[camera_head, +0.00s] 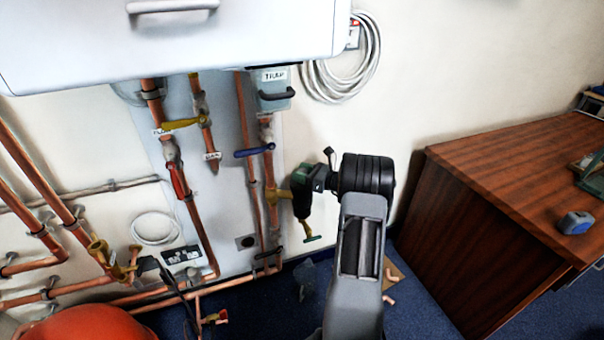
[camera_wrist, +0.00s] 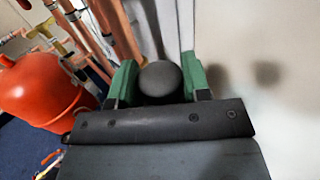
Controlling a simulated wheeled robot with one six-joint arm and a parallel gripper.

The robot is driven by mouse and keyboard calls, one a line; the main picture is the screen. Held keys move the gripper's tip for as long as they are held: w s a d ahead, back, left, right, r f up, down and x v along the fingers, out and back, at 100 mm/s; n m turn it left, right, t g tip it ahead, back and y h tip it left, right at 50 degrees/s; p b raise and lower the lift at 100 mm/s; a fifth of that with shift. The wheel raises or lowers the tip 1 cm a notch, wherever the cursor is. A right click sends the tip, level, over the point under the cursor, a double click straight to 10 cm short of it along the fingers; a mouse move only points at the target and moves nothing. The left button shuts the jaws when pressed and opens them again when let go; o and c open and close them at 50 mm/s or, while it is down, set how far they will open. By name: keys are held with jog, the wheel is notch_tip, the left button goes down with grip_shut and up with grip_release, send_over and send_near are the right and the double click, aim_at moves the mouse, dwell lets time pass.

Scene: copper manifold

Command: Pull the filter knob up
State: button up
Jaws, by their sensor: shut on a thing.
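A white boiler (camera_head: 170,40) hangs above. A blue lever (camera_head: 254,151), yellow lever (camera_head: 182,123) and red lever (camera_head: 179,181) sit on nearby pipes. An orange tank (camera_head: 85,325) stands lower left. A wooden desk (camera_head: 490,210) is at right.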

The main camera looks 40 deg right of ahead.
aim_at(302, 170)
jog(key=shift+c, duration=0.9)
notch_tip(302, 170, up, 8)
jog(key=p, duration=0.5)
jog(key=shift+r+p, duration=0.2)
jog(key=shift+p, duration=0.15)
jog(key=shift+f, duration=0.1)
jog(key=o, duration=1.3)
jog(key=shift+c, duration=0.2)
jog(key=p+v, duration=0.1)
jog(key=v, duration=1.2)
jog(key=shift+s+d+f, duration=0.1)
jog(key=shift+s+d, duration=0.15)
jog(key=shift+s, duration=0.05)
